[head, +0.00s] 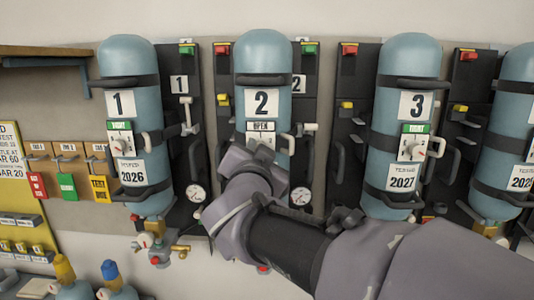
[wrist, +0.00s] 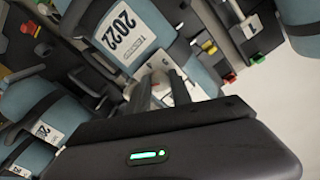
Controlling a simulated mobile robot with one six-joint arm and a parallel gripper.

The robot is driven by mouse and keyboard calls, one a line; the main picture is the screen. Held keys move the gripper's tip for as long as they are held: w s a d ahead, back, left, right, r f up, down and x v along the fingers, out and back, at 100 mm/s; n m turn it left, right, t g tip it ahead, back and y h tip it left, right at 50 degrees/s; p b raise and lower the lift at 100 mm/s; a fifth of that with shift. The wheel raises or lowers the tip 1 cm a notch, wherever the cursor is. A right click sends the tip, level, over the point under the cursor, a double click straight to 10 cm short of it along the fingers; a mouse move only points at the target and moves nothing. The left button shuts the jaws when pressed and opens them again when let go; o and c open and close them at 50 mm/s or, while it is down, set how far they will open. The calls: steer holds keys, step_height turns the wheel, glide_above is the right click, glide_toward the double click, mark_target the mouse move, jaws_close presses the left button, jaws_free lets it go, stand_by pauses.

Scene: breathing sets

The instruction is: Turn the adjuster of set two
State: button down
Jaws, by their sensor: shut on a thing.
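The set two cylinder (head: 262,70) is blue and upright on the wall, with a "2" plate and a tag reading "OPEN" (head: 263,126). My gripper (wrist: 161,88) is at the front of this cylinder. In the wrist view its two fingers are shut on a pale adjuster (wrist: 157,66), beside a cylinder label reading "2022" (wrist: 122,26). In the head view my wrist and arm hide the fingertips and most of the adjuster, as well as the lower part of cylinder two.
Set one (head: 125,65) stands to the left and set three (head: 408,65) to the right, both with green "TIGHT" tags. A gauge (head: 300,196) and side levers are close around my wrist. A shelf (head: 45,51) juts out at the upper left.

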steer(key=c, duration=1.1)
jaws_free()
steer(key=shift+c, duration=0.2)
steer(key=s, duration=1.7)
steer(key=shift+s+a+p, duration=0.25)
steer(key=shift+a+p, duration=0.05)
steer(key=shift+p, duration=0.1)
